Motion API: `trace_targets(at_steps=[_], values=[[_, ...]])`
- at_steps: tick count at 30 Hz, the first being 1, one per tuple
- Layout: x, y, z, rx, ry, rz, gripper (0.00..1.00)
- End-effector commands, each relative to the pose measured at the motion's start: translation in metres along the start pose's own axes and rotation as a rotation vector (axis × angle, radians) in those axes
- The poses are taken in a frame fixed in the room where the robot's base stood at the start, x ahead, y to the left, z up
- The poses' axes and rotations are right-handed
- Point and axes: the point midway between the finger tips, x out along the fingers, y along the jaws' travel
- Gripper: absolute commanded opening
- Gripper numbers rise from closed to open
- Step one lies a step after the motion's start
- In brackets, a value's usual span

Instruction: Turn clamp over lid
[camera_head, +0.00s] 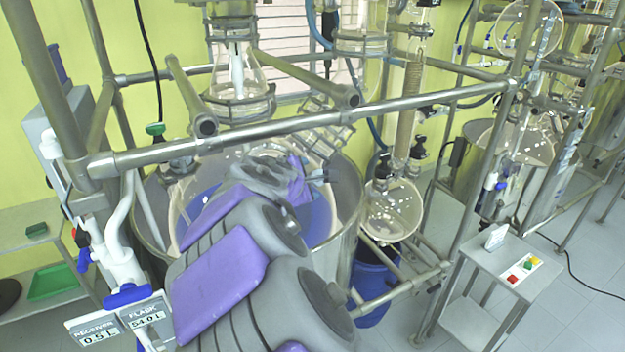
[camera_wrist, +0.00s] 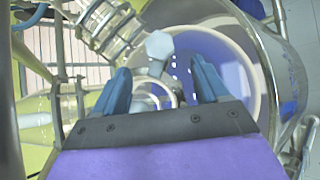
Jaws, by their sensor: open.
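My gripper (camera_wrist: 160,66) is open, with two blue fingers apart. A pale hexagonal piece (camera_wrist: 158,44) shows between and just beyond the fingertips. I cannot tell whether it is the clamp. Clear round glass (camera_wrist: 160,90) also lies between the fingers, with no finger seen closed on it. A blue-violet round surface with a pale rim (camera_wrist: 262,75) lies beyond the right finger, inside a steel vessel (camera_wrist: 285,60). I cannot tell the lid apart for certain. In the head view my arm reaches over the steel vessel (camera_head: 347,222) and hides much of its top.
A steel rail (camera_head: 300,122) crosses above the vessel in the head view. A glass flask (camera_head: 238,80) hangs above it, and a round glass flask (camera_head: 392,210) is at its right. A side table (camera_head: 505,285) stands at the right. Ribbed glass (camera_wrist: 105,28) is close to the left finger.

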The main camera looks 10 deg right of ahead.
Motion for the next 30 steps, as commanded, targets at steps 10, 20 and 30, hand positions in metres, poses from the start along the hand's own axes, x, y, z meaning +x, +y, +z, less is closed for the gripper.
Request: trace_targets(at_steps=[10,20,30], values=[[-0.063,0.001,-0.001,0.002,0.004,0.004,0.74],[-0.076,0.001,0.0,0.001,0.0,0.0,0.74],[-0.066,-0.021,0.015,0.112,0.013,-0.048,0.74]])
